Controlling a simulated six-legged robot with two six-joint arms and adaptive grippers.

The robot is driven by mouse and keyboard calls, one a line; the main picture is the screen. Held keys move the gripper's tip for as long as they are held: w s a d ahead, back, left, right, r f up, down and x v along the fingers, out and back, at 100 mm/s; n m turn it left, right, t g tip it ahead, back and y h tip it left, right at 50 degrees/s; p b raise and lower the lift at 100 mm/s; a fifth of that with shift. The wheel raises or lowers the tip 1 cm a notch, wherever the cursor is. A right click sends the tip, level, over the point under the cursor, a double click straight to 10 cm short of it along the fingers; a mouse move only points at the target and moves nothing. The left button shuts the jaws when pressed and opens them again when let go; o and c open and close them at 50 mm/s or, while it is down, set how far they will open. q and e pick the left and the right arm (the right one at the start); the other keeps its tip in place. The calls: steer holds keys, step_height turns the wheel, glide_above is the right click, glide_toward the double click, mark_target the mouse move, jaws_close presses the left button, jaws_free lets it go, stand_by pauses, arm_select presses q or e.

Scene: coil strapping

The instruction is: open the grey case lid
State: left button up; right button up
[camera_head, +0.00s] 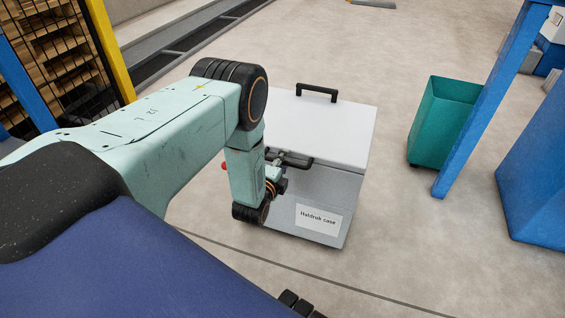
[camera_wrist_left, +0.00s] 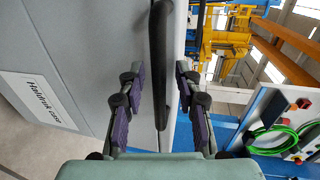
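The grey case (camera_head: 318,185) stands on the floor in the middle of the head view, with a "Haldruk case" label on its front. Its pale lid (camera_head: 330,125) lies flat and shut on top. A black front handle (camera_head: 295,161) sticks out near the lid's front edge, partly hidden by my left arm. My left gripper (camera_head: 276,180) is at this handle. In the left wrist view, the two purple-padded fingers (camera_wrist_left: 161,85) are apart, one on each side of the black handle bar (camera_wrist_left: 159,45), with visible gaps. My right gripper is not in view.
A second black handle (camera_head: 317,91) sits at the lid's back edge. A teal bin (camera_head: 440,125) and a blue post (camera_head: 485,110) stand right of the case. A yellow post (camera_head: 108,45) and mesh fence are at left. Floor behind the case is clear.

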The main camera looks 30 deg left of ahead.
arm_select(q)
jaws_close()
stand_by(0.6)
